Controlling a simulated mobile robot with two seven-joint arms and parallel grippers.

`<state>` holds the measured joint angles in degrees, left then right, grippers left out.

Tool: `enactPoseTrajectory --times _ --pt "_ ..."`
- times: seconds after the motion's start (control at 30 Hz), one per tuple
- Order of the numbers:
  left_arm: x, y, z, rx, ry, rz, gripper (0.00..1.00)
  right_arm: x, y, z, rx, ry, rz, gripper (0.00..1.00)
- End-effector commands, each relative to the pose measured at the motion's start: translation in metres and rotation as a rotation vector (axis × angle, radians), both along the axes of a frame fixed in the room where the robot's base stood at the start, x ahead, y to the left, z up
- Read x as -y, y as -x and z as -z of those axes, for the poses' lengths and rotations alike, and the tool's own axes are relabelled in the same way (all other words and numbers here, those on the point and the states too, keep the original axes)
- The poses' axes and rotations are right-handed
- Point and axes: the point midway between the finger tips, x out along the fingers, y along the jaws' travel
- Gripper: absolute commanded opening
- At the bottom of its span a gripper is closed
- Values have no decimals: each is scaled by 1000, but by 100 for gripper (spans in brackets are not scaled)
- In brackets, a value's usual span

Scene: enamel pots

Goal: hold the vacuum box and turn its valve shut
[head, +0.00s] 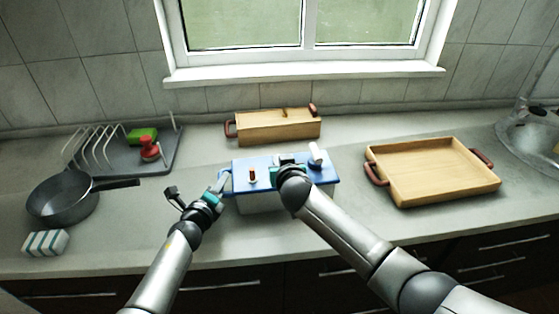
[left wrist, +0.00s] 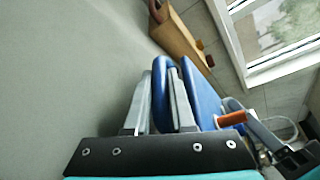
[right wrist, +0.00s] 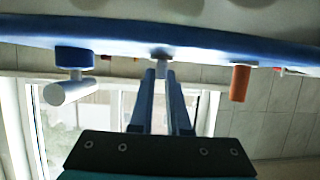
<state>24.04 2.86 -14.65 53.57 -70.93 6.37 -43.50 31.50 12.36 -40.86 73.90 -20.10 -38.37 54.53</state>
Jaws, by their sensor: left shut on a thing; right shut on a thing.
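The vacuum box has a blue lid (head: 240,187) on a pale body and stands mid-counter. My left gripper (head: 222,183) is shut on the blue handle at the lid's left end; the left wrist view shows this handle (left wrist: 163,75) between the fingers. My right gripper (head: 287,163) is over the lid's middle. In the right wrist view its fingers (right wrist: 160,75) are close together on a small grey valve part (right wrist: 162,54), mostly hidden. An orange-brown knob (head: 252,174) and a white cylindrical piece (head: 316,155) stand on the lid on either side.
A wooden box (head: 278,128) stands behind the vacuum box. A wooden tray (head: 432,170) lies to the right. A frying pan (head: 62,195), a dish rack (head: 150,165) and a striped sponge (head: 45,242) are at the left. Bare counter lies between the vacuum box and the tray.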

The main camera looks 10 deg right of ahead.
Motion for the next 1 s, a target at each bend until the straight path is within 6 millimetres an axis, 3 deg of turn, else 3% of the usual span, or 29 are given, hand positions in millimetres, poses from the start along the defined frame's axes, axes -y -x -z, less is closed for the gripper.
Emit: enactPoseTrajectory --times 0.33,0.37,0.6,1.0 --pt "2 -1 -3 5 3 3 0 0 2 6 -11 3 -2 0" --pt "2 -1 -3 5 3 3 0 0 2 6 -11 3 -2 18" --pt "1 -1 -2 4 3 2 0 0 1 3 -5 2 -2 45" --pt "0 -1 -2 3 1 -1 0 0 4 -1 0 0 -2 45"
